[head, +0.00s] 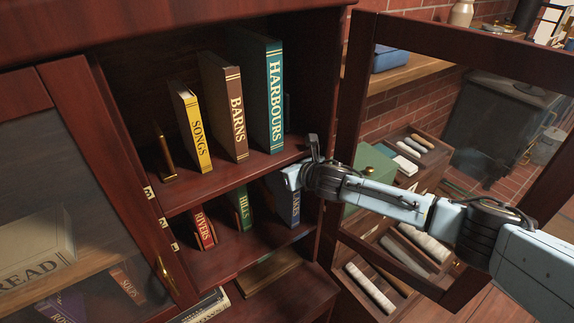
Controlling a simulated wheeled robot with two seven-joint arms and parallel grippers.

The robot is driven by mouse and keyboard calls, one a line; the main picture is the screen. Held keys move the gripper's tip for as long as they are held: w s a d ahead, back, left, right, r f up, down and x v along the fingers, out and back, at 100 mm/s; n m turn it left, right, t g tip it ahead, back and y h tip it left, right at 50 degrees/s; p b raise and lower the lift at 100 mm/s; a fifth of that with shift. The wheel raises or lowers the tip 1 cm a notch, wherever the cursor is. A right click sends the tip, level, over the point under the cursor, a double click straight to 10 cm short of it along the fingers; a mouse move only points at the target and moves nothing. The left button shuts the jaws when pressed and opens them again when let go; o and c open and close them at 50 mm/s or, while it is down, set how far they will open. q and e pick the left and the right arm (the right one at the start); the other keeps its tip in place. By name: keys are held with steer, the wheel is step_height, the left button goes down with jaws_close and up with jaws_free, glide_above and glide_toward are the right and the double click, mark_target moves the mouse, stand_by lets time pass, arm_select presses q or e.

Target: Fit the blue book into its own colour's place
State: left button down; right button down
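The blue book (288,206) stands on the lower shelf of the open cabinet, at its right end, spine facing out. Its title is partly hidden and its top is covered by my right gripper (291,178). The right arm comes in from the right, in front of the cabinet's right side. The fingertips are not clearly visible, so I cannot tell whether they touch or grip the book. On the same shelf, a green book (241,209) titled HILLS and a red book (203,229) titled RIVERS stand to the left, with gaps between. My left gripper is not in view.
The upper shelf (205,186) holds yellow SONGS (198,136), brown BARNS (236,117), teal HARBOURS (274,95) and a brass bookend (165,155). An open glass door (355,95) stands at right, close to my arm. The left door (75,110) covers more books.

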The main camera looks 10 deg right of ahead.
steer(key=shift+a+r, duration=0.1)
steer(key=c, duration=1.1)
jaws_free()
